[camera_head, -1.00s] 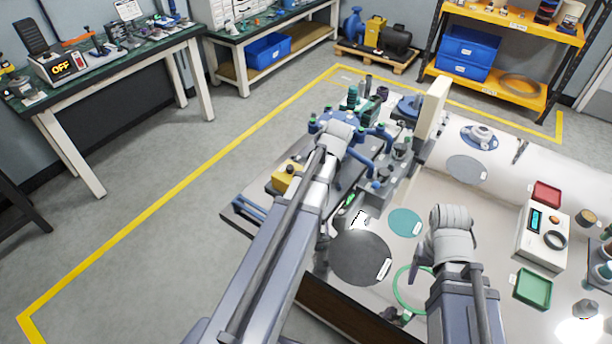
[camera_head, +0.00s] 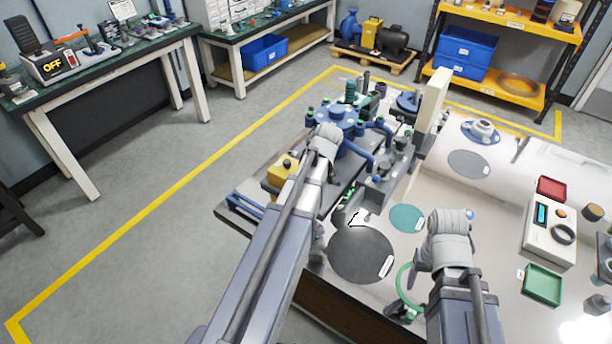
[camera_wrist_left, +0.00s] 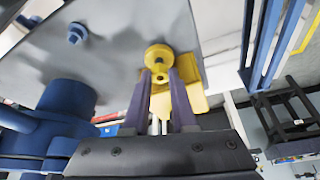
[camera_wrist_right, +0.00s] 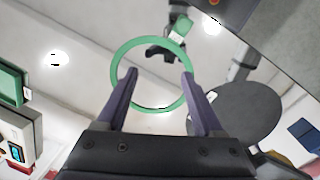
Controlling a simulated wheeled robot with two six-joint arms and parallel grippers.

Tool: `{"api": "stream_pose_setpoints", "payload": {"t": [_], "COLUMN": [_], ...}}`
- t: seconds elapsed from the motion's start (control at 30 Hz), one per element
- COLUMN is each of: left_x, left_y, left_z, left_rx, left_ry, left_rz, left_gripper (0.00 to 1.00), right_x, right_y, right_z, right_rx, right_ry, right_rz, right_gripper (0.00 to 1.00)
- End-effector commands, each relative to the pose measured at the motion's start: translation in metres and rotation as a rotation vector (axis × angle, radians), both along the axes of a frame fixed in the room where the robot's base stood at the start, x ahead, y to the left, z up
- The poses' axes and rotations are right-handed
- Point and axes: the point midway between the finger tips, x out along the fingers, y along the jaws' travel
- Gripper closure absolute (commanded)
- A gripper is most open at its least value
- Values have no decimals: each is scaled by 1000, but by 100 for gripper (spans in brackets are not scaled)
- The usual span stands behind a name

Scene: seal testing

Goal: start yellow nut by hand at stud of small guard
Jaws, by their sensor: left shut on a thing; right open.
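In the left wrist view, a yellow nut (camera_wrist_left: 158,57) with a round flange sits between the fingertips of my left gripper (camera_wrist_left: 161,80), which is shut on it. A yellow block-like part (camera_wrist_left: 193,98), possibly the small guard, lies just behind it. Whether the nut touches a stud is hidden. In the head view, a yellow part (camera_head: 283,168) shows left of my left arm, and that arm hides the left fingertips. My right gripper (camera_wrist_right: 161,98) is open and empty, above a green ring (camera_wrist_right: 114,78) on the pale bench.
A blue machine with pipes (camera_head: 340,117) stands beside my left wrist. A dark grey disc (camera_head: 358,252) and a teal disc (camera_head: 406,218) lie on the bench between the arms. A white meter (camera_head: 545,232), a red tray (camera_head: 551,188) and a green tray (camera_head: 542,285) are at right.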

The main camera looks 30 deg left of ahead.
Motion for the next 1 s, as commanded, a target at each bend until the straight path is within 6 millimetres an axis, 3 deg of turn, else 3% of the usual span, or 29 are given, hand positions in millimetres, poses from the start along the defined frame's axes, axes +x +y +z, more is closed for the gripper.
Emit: {"api": "stream_pose_setpoints", "payload": {"t": [0.5, 0.7, 1.0], "left_x": [10, 9, 8], "left_y": [0, 1, 0], "left_z": [1, 1, 1], "left_rx": [1, 0, 1], "left_ry": [2, 1, 1], "left_rz": [686, 822, 859], "left_gripper": [100, 100, 100], "right_x": [0, 0, 0], "right_y": [0, 0, 0], "right_z": [1, 1, 1], "right_rx": [0, 0, 0], "right_ry": [0, 0, 0], "right_rz": [0, 0, 0], "right_gripper": [31, 31, 31]}}
